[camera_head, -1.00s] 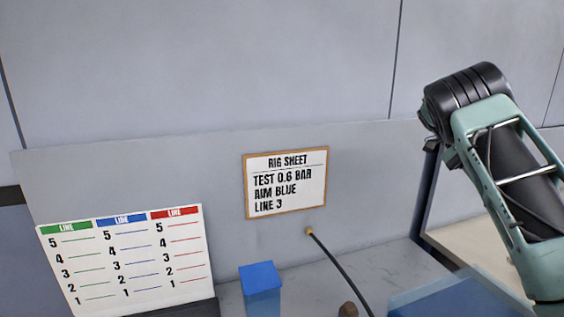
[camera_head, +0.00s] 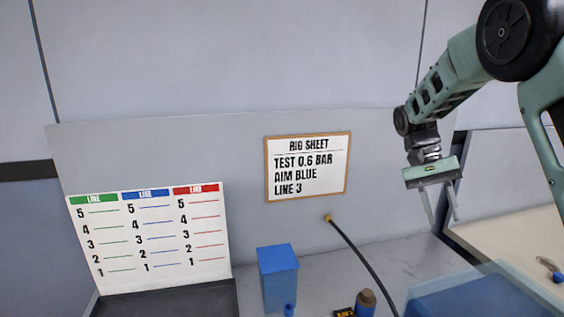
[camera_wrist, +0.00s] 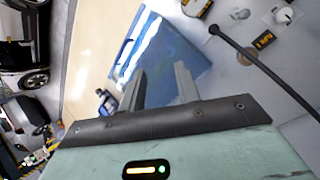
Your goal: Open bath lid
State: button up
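The bath (camera_head: 480,295) is a blue box with a pale, see-through rim, cut off at the lower right of the head view. In the wrist view the bath (camera_wrist: 172,50) lies beyond my fingers, with a glossy blue top. Whether that top is a closed lid I cannot tell for sure. My gripper (camera_head: 443,220) is above and behind the bath's visible part in the head view, fingers pointing down. In the wrist view its two fingers (camera_wrist: 158,70) are apart with nothing between them. They overlap the bath's near part in the picture; contact is not visible.
A black hose (camera_head: 365,262) runs from the back panel toward the bath. A blue box (camera_head: 279,280), a brown-capped bottle (camera_head: 366,300) and a small label stand left of it. A line chart (camera_head: 150,238) and a rig sheet (camera_head: 308,166) are at the back.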

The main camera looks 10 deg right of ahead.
jog(key=s+a+f+n+t+y+b, duration=0.15)
jog(key=s+a+f+n, duration=0.3)
jog(key=a, duration=0.65)
jog(key=s+a+f+n+t+h+b, duration=0.1)
jog(key=s+a+f+n+t+b, duration=0.35)
jog(key=a, duration=0.65)
jog(key=s+a+f+n+b, duration=0.1)
jog(key=s+a+f+n, duration=0.1)
jog(key=s, duration=0.5)
jog(key=s+a+f+n+y, duration=0.1)
jog(key=s+a+n, duration=0.3)
jog(key=s, duration=0.4)
jog(key=shift+s+f+b, duration=0.15)
jog(key=shift+f+b, duration=0.2)
jog(key=shift+y, duration=0.25)
